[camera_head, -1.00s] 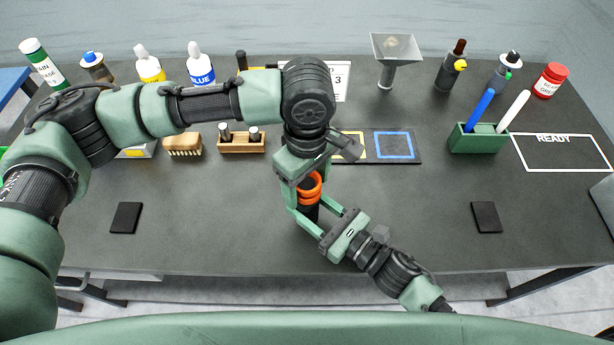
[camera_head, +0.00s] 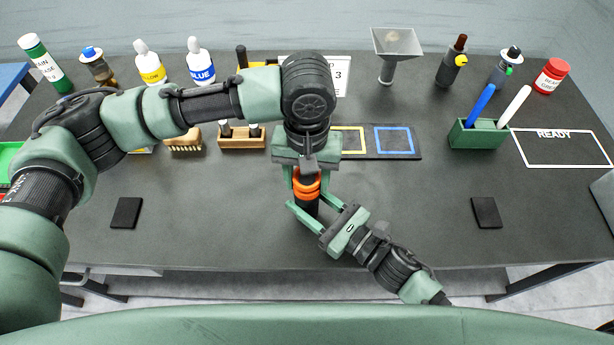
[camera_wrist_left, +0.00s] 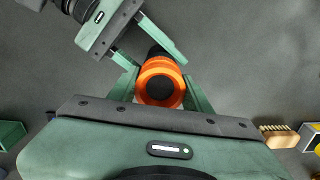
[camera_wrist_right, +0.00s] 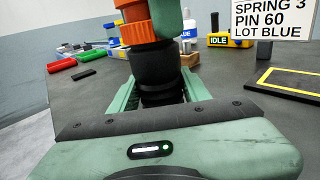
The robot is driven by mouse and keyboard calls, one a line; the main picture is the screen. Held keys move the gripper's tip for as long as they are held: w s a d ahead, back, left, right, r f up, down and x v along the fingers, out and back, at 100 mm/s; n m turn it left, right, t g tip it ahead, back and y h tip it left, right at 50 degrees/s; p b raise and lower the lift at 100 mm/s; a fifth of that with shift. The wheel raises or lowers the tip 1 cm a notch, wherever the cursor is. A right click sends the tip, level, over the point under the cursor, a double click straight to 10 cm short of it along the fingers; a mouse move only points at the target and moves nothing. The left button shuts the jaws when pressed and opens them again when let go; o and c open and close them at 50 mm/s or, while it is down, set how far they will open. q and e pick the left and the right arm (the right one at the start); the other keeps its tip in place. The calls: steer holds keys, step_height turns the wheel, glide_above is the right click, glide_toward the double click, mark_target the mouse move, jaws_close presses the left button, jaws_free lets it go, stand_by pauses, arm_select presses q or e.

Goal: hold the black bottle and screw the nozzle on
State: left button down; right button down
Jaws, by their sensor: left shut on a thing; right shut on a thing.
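The black bottle (camera_head: 306,210) stands upright near the front middle of the table. My right gripper (camera_head: 309,204) is shut around it from the front right; the right wrist view shows its dark body (camera_wrist_right: 152,63) between the fingers. The orange nozzle (camera_head: 308,187) is at the bottle's top, and its ribbed ring shows in the right wrist view (camera_wrist_right: 138,33). My left gripper (camera_head: 306,178) is shut on the nozzle from above. In the left wrist view the nozzle (camera_wrist_left: 160,82) sits between both fingers. The thread is hidden, so I cannot tell how far it is engaged.
Behind stand a wooden holder (camera_head: 242,141), a mat with coloured squares (camera_head: 368,155), a funnel (camera_head: 394,52) and several bottles. A green pen holder (camera_head: 478,136) and the READY outline (camera_head: 565,150) are at right.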

arm_select(q)
steer(key=m, duration=0.8)
steer(key=shift+m, duration=0.4)
steer(key=m, duration=1)
steer(key=shift+m, duration=0.3)
steer(key=m, duration=1)
steer(key=shift+f+m, duration=0.1)
steer(key=shift+m, duration=0.2)
steer(key=c, duration=0.6)
jaws_free()
steer(key=shift+c, duration=0.2)
